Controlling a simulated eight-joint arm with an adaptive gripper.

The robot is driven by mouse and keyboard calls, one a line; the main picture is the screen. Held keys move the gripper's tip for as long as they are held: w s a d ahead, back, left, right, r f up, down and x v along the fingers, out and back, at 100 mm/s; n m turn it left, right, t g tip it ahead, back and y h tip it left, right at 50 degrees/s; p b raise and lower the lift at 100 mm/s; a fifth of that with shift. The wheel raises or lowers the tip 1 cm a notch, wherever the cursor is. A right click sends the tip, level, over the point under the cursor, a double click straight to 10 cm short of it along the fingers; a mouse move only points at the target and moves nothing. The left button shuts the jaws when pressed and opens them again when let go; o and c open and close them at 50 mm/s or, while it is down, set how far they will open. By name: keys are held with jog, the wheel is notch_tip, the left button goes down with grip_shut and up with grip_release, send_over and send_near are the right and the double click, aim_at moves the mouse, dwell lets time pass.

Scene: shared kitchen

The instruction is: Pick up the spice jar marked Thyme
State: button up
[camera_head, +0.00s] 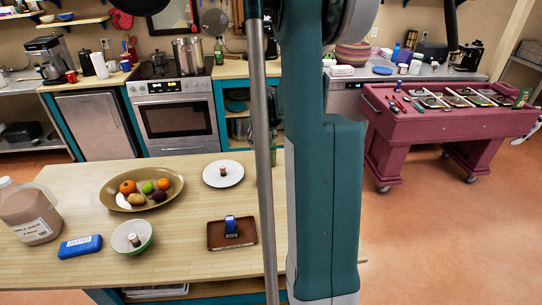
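The name Thyme cannot be read on anything here. A small jar-like item with a brown body (222,173) stands on a white round plate (236,180) on the wooden counter. Another small jar-like item with a pale top (133,239) is inside a green-and-white bowl (147,247). A small dark blue item (231,226) is on a brown square tray (215,243). Their labels are too small to tell. My gripper is not in view; a teal upright part of my body hides the counter's right end.
An oval dish (173,198) of fruit lies mid-counter. A brown jug (30,212) and a blue box (80,246) are at the left. A stove (178,112) with a steel pot (188,56) is behind. A red table (400,128) stands right, with open floor in front.

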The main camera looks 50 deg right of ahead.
aim_at(272, 148)
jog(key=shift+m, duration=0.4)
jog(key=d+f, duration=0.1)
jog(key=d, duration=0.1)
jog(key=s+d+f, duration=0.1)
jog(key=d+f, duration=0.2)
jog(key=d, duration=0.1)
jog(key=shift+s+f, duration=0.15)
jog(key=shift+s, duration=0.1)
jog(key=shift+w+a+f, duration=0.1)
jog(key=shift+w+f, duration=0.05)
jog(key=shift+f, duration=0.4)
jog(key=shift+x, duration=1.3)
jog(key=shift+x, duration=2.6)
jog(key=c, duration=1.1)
